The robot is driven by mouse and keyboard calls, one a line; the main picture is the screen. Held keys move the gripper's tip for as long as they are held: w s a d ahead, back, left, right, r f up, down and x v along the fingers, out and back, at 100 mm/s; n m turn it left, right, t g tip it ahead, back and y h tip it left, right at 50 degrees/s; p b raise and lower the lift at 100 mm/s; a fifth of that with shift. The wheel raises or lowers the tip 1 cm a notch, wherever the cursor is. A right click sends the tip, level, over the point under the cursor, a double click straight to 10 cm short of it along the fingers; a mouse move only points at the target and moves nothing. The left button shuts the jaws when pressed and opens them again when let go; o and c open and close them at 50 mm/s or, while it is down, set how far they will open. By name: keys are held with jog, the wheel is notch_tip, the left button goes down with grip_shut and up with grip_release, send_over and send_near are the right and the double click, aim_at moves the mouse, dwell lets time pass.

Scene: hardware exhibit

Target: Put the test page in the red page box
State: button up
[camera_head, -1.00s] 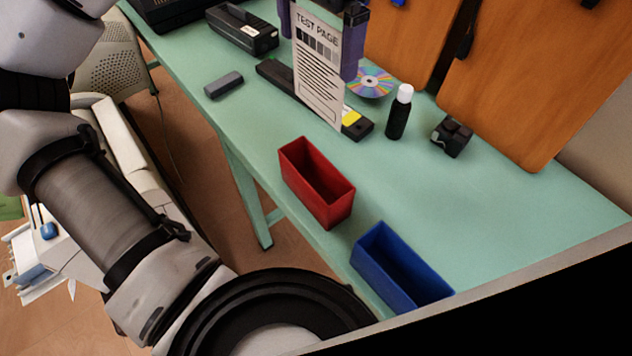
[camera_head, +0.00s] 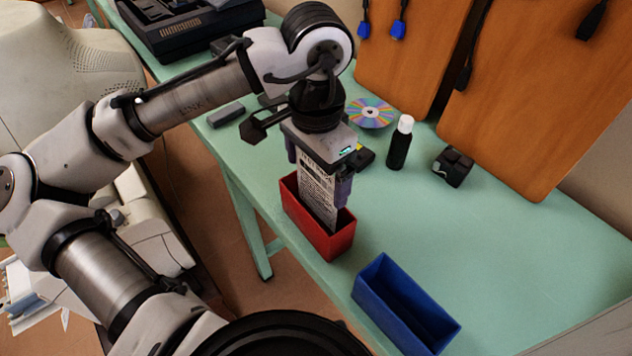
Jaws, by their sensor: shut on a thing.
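The test page (camera_head: 317,196) is a white sheet with black print. It stands upright, with its lower end inside the red page box (camera_head: 306,231) and its upper part sticking out above the rim. My gripper (camera_head: 318,181) is above the box, shut on the upper part of the page, with a finger at either side. The box stands on the green table near its front edge. The page's bottom edge is hidden by the box's front wall, so I cannot tell whether it touches the floor of the box.
A blue box (camera_head: 405,306) stands to the right of the red one on the green table (camera_head: 475,231). Behind are a black bottle with a white cap (camera_head: 400,143), a disc (camera_head: 371,112) and a small dark block (camera_head: 453,166). The table's right part is clear.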

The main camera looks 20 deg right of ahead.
aim_at(316, 187)
jog(key=shift+f, duration=1.9)
jog(key=shift+f, duration=0.2)
jog(key=o, duration=0.8)
notch_tip(316, 187, up, 12)
jog(key=shift+r, duration=0.25)
